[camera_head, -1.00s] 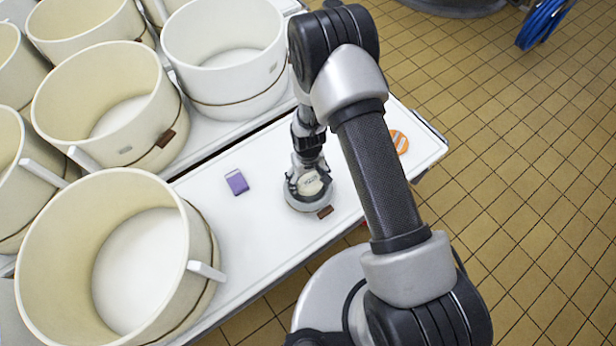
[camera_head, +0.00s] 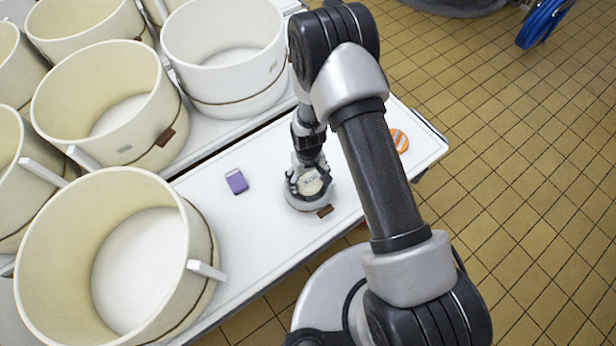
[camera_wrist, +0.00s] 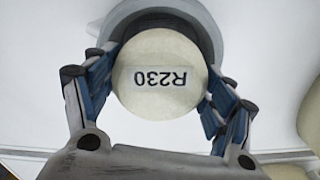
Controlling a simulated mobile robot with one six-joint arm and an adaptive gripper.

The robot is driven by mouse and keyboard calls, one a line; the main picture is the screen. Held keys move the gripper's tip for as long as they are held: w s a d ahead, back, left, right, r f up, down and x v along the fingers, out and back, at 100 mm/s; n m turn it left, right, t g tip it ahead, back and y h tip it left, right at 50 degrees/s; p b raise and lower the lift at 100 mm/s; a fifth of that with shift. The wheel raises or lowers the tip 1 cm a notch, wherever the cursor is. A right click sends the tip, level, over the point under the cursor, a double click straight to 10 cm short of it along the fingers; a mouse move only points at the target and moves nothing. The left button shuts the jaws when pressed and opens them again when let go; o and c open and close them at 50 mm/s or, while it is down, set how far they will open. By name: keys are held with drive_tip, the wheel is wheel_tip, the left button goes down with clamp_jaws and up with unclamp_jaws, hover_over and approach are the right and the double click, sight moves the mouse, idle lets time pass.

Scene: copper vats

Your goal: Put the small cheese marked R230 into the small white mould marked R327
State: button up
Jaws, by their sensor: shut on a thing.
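The small pale round cheese (camera_wrist: 160,100), marked R230 upside down in the wrist view, is between the blue-padded fingers of my gripper (camera_wrist: 163,85). My gripper is shut on it. In the head view the cheese (camera_head: 311,182) shows within my gripper (camera_head: 309,187), low over the white table. A small round white mould (camera_head: 300,205) is directly beneath, mostly hidden by gripper and cheese. Its grey-white rim (camera_wrist: 213,22) curves behind the cheese in the wrist view. I cannot read its marking, nor tell whether the cheese is inside it or just above.
A brown tag (camera_head: 325,211) shows at the mould's front. A purple-and-white block (camera_head: 237,181) lies to the left on the table (camera_head: 275,225). An orange round thing (camera_head: 399,141) lies to the right, partly behind my arm. Several large cream vats (camera_head: 110,190) stand at left.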

drive_tip(key=o, duration=1.4)
drive_tip(key=shift+o, duration=0.2)
wheel_tip(320, 180, up, 12)
